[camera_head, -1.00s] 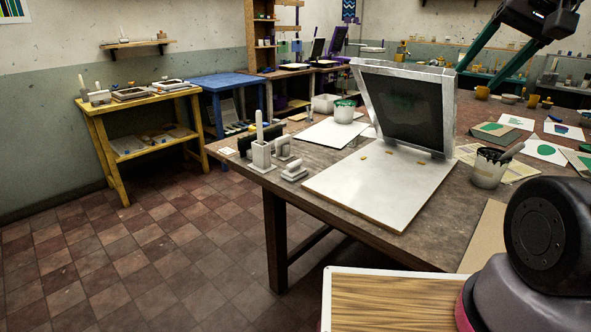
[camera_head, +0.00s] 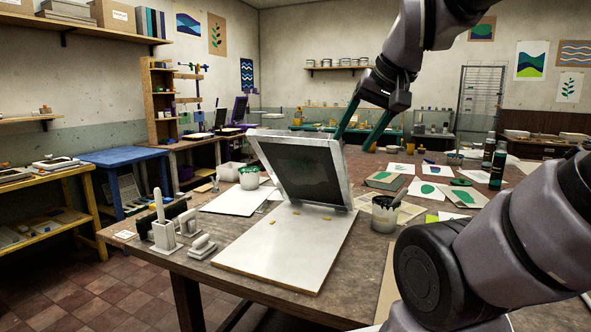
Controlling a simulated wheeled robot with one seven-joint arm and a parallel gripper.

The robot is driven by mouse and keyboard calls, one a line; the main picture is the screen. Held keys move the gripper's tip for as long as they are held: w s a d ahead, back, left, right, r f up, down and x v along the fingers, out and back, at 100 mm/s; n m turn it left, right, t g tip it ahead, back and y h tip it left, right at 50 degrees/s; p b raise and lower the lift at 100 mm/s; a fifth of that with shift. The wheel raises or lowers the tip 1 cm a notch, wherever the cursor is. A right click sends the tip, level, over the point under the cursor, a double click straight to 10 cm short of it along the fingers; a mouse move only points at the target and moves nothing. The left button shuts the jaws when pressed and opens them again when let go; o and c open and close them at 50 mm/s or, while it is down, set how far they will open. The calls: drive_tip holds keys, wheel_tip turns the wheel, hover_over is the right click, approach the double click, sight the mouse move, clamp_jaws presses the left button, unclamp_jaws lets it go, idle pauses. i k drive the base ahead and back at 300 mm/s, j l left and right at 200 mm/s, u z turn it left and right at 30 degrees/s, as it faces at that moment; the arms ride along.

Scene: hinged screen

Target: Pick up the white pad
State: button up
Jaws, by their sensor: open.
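No single thing is plainly the white pad. A pale handled block (camera_head: 201,247) lies at the table's left front, and a small flat white piece (camera_head: 125,234) lies near the left corner. My gripper (camera_head: 355,143) has two long teal fingers spread apart, with nothing between them. It points down, and in the picture it is just right of the top of the raised screen (camera_head: 300,170), well away from both pale things. The screen frame hides part of the left finger's tip area.
The hinged screen stands tilted open over a white base board (camera_head: 285,245). An ink pot (camera_head: 384,214) stands right of the board. Prints (camera_head: 430,190) cover the right side.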

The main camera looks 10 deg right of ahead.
sight(202, 249)
drive_tip(key=i+j+z, duration=0.15)
drive_tip(key=j, duration=0.25)
drive_tip(key=i+j+z, duration=0.1)
drive_tip(key=j, duration=0.3)
drive_tip(key=i+j+z, duration=0.15)
drive_tip(key=j, duration=0.25)
drive_tip(key=j+z, duration=0.15)
drive_tip(key=j, duration=0.3)
